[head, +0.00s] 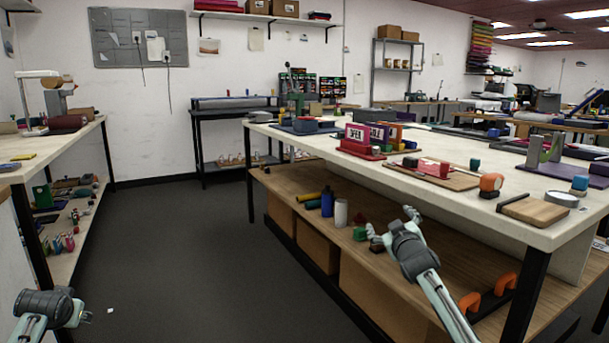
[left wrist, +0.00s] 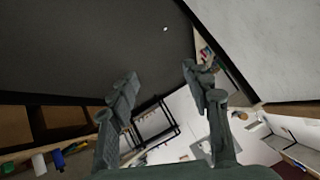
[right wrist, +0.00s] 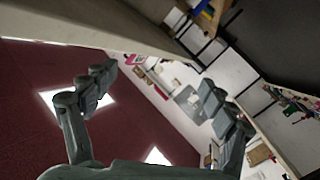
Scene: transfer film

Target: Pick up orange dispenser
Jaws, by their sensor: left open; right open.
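An orange, rounded object (head: 490,182), which looks like a tape dispenser, stands on the white table near its front edge. Two orange curved pieces (head: 470,303) sit on the lower wooden shelf at the right; I cannot tell if they are dispensers. My right gripper (head: 390,224) is open and empty, in front of the table's long side, left of and below the orange object in the head view. Its spread fingers show in the right wrist view (right wrist: 158,80). My left gripper is open and empty in the left wrist view (left wrist: 155,80). Its arm shows at the head view's lower left.
The white table (head: 440,203) has a wooden board (head: 537,210), a grey ring (head: 562,199) and a blue-topped block (head: 579,184) near the orange object. A blue bottle (head: 327,202) and white cylinder (head: 341,213) stand on the lower shelf. The dark floor (head: 200,240) is mostly clear.

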